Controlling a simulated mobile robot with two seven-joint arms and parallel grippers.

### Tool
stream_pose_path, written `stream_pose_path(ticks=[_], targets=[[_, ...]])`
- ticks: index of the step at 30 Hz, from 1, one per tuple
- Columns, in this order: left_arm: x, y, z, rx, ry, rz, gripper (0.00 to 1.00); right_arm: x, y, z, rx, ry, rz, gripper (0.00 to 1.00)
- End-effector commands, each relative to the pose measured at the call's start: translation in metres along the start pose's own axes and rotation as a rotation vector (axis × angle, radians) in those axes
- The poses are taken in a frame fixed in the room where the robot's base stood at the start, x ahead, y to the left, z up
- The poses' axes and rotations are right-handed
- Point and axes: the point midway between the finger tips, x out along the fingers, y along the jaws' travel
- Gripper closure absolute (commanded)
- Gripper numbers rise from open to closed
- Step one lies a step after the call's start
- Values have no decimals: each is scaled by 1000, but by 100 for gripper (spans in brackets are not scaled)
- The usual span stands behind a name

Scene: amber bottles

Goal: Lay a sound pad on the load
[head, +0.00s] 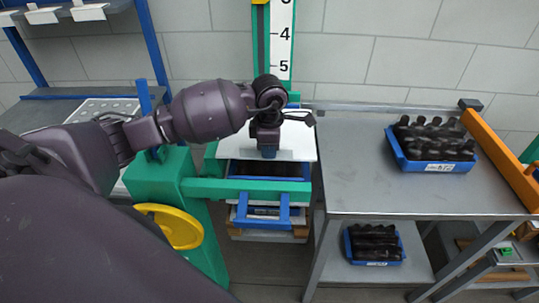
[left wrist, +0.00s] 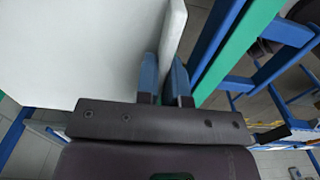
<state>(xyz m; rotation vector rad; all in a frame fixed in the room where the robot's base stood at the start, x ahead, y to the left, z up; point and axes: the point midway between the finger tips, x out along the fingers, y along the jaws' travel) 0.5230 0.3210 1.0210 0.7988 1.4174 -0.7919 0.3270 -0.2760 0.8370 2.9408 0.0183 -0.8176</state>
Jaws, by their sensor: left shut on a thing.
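My left gripper (head: 268,153) is shut on a white flat pad (head: 298,143), over the green frame in the middle of the head view. In the left wrist view the pad (left wrist: 80,50) fills the upper left, and part of it runs between the two blue fingers of the gripper (left wrist: 165,80). Below the pad, inside the green frame (head: 245,188), stands a load with blue trays (head: 262,222). The pad and the frame hide much of the load's top. I cannot tell whether the pad touches it. My right gripper is not in view.
A grey metal table (head: 360,185) stands at right, with a blue crate of dark bottles (head: 432,167) on it. Another blue crate (head: 375,262) is on its lower shelf. A yellow handwheel (head: 170,226) and a numbered scale post (head: 282,40) are near the frame.

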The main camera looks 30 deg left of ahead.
Motion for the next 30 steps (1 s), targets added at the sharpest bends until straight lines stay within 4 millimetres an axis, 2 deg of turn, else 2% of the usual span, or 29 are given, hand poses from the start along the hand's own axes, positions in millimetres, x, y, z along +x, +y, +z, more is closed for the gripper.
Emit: stream_pose_path(ticks=[3, 14, 23, 30], targets=[[17, 0, 0, -2, 0, -3, 100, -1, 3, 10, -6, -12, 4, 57], [31, 0, 0, -1, 0, 0, 100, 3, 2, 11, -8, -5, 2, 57], [56, 0, 0, -1, 1, -2, 100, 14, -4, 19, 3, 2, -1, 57], [73, 0, 0, -1, 0, -1, 100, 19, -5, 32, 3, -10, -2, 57]])
